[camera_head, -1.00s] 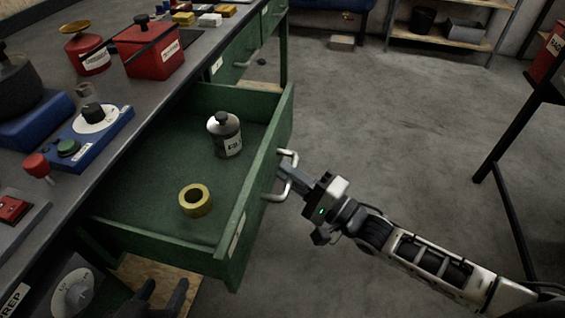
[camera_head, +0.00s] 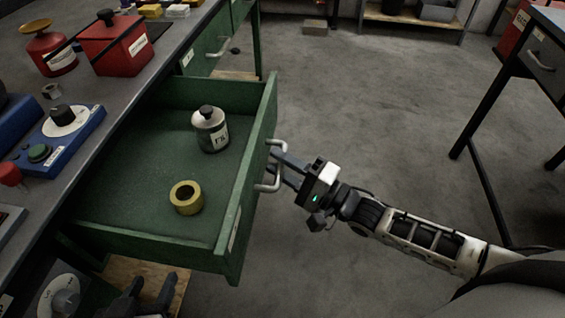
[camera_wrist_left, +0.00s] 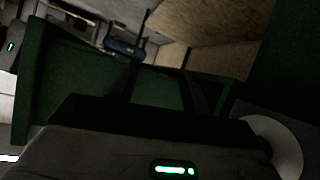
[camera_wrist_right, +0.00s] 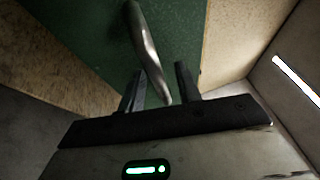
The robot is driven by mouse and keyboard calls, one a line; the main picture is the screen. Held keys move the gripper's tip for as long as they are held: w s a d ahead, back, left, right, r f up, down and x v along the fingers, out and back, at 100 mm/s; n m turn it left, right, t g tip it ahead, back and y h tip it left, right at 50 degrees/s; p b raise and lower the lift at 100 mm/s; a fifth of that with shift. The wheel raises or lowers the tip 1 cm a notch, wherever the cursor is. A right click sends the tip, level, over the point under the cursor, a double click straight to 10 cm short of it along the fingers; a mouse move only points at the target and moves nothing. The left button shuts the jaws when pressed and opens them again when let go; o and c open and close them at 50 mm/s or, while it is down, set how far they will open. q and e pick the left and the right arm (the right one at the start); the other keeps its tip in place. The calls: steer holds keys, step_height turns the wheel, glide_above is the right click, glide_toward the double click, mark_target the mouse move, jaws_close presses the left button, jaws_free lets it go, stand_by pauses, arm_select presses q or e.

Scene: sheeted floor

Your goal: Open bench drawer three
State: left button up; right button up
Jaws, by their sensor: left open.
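A green bench drawer (camera_head: 247,190) stands pulled out from the bench, showing its inside. Its front has a pale bar handle (camera_head: 276,165) and a label too small to read. My right gripper (camera_head: 282,170) is at this handle with its fingers apart. In the right wrist view the handle (camera_wrist_right: 148,50) runs down between the spread fingers (camera_wrist_right: 160,88), with gaps beside it. My left gripper (camera_head: 150,292) is open and empty, low by the bench below the drawer. The left wrist view is dark, with a green panel (camera_wrist_left: 95,75) ahead.
A grey bottle (camera_head: 210,130) and a yellow ring (camera_head: 187,198) are in the drawer. Another drawer handle (camera_head: 218,48) is farther back. A dark table (camera_head: 530,70) stands right; the floor between is clear.

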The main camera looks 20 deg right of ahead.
steer(key=v, duration=1.6)
